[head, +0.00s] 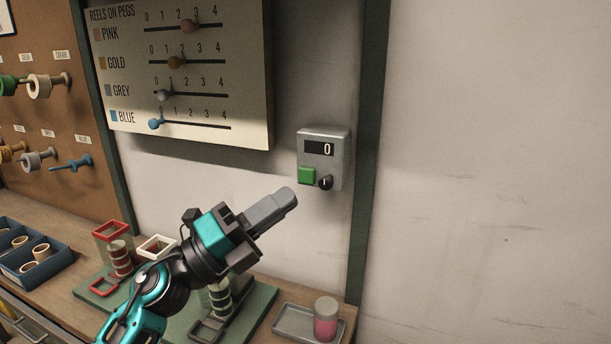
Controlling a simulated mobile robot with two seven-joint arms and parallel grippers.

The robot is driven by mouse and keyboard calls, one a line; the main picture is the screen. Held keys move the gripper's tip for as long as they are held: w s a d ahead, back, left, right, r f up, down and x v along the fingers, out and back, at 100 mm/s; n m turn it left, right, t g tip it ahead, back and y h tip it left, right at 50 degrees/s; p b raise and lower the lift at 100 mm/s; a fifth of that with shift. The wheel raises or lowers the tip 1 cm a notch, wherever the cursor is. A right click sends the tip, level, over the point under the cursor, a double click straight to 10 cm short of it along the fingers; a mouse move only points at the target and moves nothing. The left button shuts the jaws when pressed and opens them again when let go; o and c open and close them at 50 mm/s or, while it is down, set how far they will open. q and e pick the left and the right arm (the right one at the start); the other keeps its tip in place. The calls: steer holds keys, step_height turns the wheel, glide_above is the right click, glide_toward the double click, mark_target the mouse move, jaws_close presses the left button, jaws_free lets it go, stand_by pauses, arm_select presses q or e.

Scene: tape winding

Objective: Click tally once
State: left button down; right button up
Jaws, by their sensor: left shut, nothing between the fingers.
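The tally counter (338,172) is a small grey box fixed to the wall right of the sliding-bead board. Its dark display (319,149) reads 0. A green square button (306,175) sits at its lower left, and a black knob (326,183) at its lower right. My left gripper (293,196) is shut and empty. In the picture its tips lie just below and left of the green button; a gap shows between them. How far the tips are from the wall I cannot tell. My right gripper is not in view.
The board (240,90) of sliding beads hangs at upper left, beside a pegboard (60,120) with reels. On the bench stand a blue tray (62,262), a green base (262,300) and a grey tray (283,325) with a pink jar (325,322). The wall at right is bare.

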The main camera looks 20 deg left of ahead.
arm_select(q)
steer(key=shift+w+a, duration=0.1)
steer(key=shift+w, duration=2.25)
steer(key=shift+w, duration=0.1)
steer(key=shift+w, duration=0.3)
steer(key=shift+w+a, duration=0.1)
steer(key=shift+w, duration=0.4)
stand_by(0.8)
steer(key=shift+s, duration=0.95)
steer(key=shift+s+d+p, duration=0.2)
steer(key=shift+s+p, duration=0.15)
steer(key=shift+s, duration=2.15)
